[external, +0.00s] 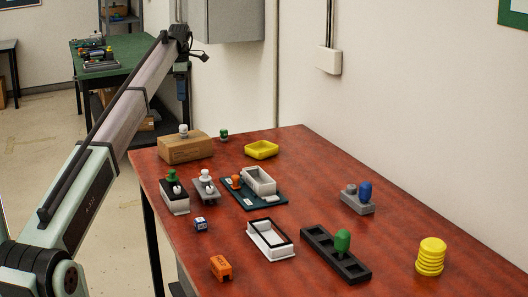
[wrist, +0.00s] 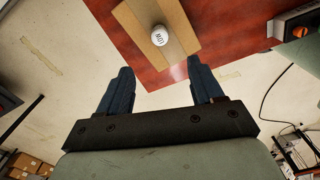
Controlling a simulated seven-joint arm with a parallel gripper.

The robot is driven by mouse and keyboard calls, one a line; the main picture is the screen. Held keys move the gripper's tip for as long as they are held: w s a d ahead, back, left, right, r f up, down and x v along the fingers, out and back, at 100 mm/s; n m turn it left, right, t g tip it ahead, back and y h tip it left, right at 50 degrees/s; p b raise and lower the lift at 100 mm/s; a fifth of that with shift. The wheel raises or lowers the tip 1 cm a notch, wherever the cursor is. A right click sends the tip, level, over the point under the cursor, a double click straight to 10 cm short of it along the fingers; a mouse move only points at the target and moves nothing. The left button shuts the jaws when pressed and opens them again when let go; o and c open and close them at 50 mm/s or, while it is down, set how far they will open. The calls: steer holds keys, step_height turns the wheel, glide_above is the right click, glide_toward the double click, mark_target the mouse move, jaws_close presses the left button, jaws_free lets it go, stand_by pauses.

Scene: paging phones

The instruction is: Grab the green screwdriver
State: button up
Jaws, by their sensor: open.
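A green upright handle-like piece (external: 342,241) stands in a long black slotted rack (external: 318,250) at the front middle of the red table. Its lower part is hidden in the rack, so I cannot tell for sure that it is the screwdriver. Two smaller green-topped pieces also show: one (external: 172,176) in a black-and-white box at the left, one (external: 223,134) at the back edge. My gripper (wrist: 160,88) is open and empty in the wrist view, above and off the table's edge. No green piece shows in the wrist view.
A cardboard block (external: 185,149) bears a white ball-topped piece, which also shows in the wrist view (wrist: 160,36). A yellow tray (external: 262,149), a white open box (external: 270,240), an orange block (external: 221,267), a blue-and-grey piece (external: 360,197) and stacked yellow discs (external: 431,257) stand around the table.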

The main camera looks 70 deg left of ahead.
steer(key=w+d+m, duration=0.4)
steer(key=w+d, duration=1.7)
steer(key=w, duration=0.1)
steer(key=w+d+m, duration=0.1)
steer(key=w+d, duration=0.3)
steer(key=d, duration=0.7)
steer(key=w+d+m, duration=0.2)
steer(key=w+d, duration=0.3)
steer(key=d, duration=0.7)
steer(key=s+d+m, duration=0.2)
steer(key=d+m, duration=0.2)
steer(key=d, duration=2.5)
steer(key=m, duration=2.4)
glide_above(343, 231)
step_height(343, 231, down, 4)
steer(key=m, duration=1.2)
step_height(343, 231, down, 8)
steer(key=shift+w+a+f, duration=0.1)
steer(key=shift+a+f, duration=0.05)
steer(key=shift+f, duration=2.6)
